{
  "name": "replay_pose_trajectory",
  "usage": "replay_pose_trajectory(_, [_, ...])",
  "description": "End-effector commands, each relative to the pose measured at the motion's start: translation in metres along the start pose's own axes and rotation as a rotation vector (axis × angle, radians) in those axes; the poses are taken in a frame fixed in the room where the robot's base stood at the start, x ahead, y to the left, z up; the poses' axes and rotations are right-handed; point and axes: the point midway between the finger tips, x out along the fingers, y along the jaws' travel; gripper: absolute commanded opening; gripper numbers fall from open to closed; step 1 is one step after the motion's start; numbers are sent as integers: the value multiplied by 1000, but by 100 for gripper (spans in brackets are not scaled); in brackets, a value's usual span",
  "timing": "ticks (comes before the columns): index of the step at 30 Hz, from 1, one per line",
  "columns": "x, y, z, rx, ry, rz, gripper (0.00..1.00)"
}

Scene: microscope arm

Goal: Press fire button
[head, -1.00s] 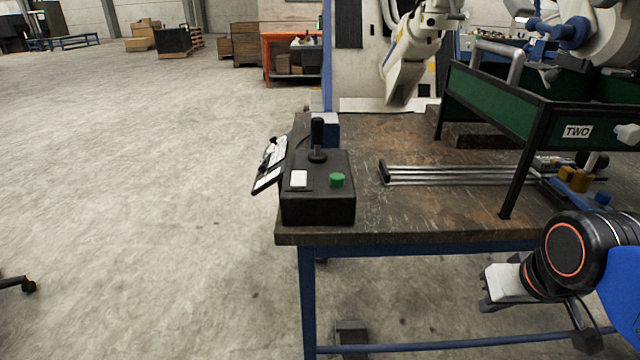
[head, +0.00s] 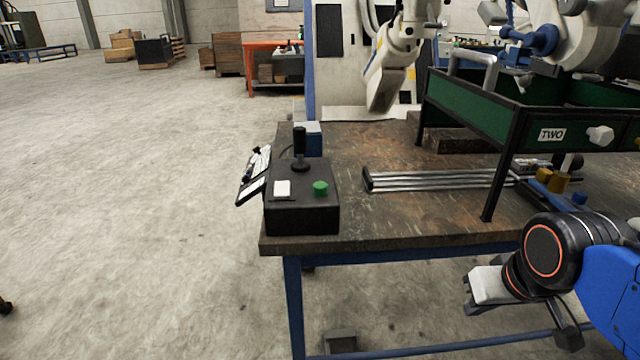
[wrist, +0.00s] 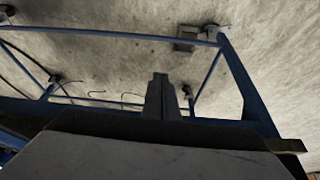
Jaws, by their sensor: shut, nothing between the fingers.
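A black control box (head: 302,212) sits on the near left corner of the workbench in the head view. No label shows which button is the fire button. My gripper (head: 468,294) is in front of the bench's near edge, below top level and well to the right of the box, touching nothing visible. The wrist view shows its fingers (wrist: 160,96) together and empty, with the bench frame and floor beyond. The box is not in the wrist view.
The workbench (head: 400,225) has a dark worn top and blue legs. Metal rods (head: 430,180) lie right of the box. A green rack marked TWO (head: 480,112) stands on the right. A white robot arm (head: 392,70) is behind. The floor (head: 130,220) on the left is open.

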Motion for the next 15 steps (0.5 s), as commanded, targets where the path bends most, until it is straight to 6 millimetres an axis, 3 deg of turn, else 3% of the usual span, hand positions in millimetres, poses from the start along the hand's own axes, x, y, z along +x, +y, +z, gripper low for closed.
replay_pose_trajectory(8, [-6,-3,-10,27,-8,-5,0])
replay_pose_trajectory(15, [-39,-21,-60,203,-59,-23,0])
